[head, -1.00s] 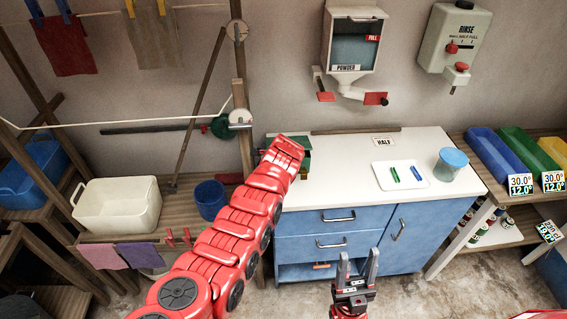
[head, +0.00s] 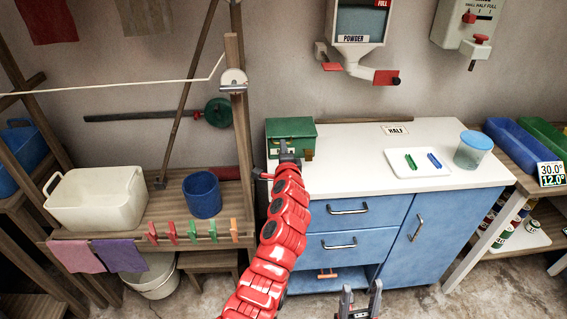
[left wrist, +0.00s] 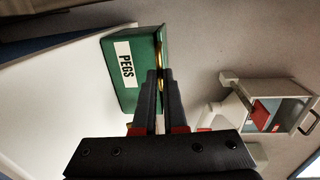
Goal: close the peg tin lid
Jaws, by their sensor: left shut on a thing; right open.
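The green peg tin (head: 296,148) stands at the back left of the white counter. In the left wrist view the tin (left wrist: 122,88), labelled PEGS, appears turned on its side. Its lid (head: 290,127) looks about level on top in the head view. Brass-coloured bits show along the lid edge in the wrist view, and I cannot tell whether the lid is fully down. My left gripper (head: 288,154) is at the tin's front upper edge, its fingertips (left wrist: 160,76) shut on the lid edge. My right gripper (head: 360,298) is open and empty in front of the drawers.
A white tray (head: 402,169) with green and blue pegs and a lidded jar (head: 472,150) stand further right on the counter (head: 350,170). A powder dispenser (head: 357,30) hangs above. A wooden post (head: 240,130) rises just left of the tin. The counter's middle is clear.

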